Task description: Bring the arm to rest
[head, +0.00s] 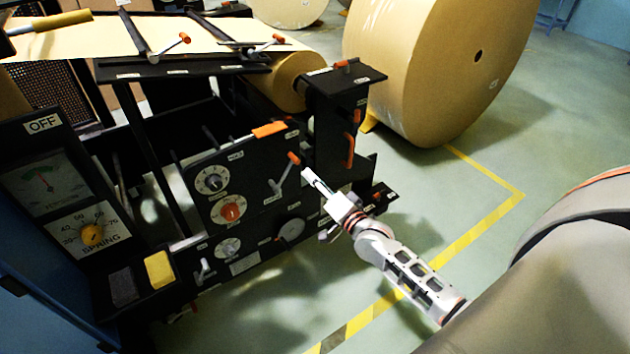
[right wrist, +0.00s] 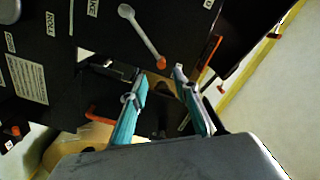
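My right arm reaches in from the lower right of the head view. Its right gripper (head: 314,182) is in front of the black machine panel (head: 262,182), near a lever with an orange tip (head: 284,174). In the right wrist view the two teal-lined fingers of the right gripper (right wrist: 160,86) stand apart with nothing between them. The lever (right wrist: 140,35) shows there beyond the fingertips, apart from them. My left gripper is in neither view.
The panel carries dials (head: 230,211) and an orange handle (head: 348,150). A large kraft roll (head: 430,65) stands behind. A gauge cabinet (head: 45,220) is at the left. Clear floor with a yellow line (head: 490,167) lies to the right.

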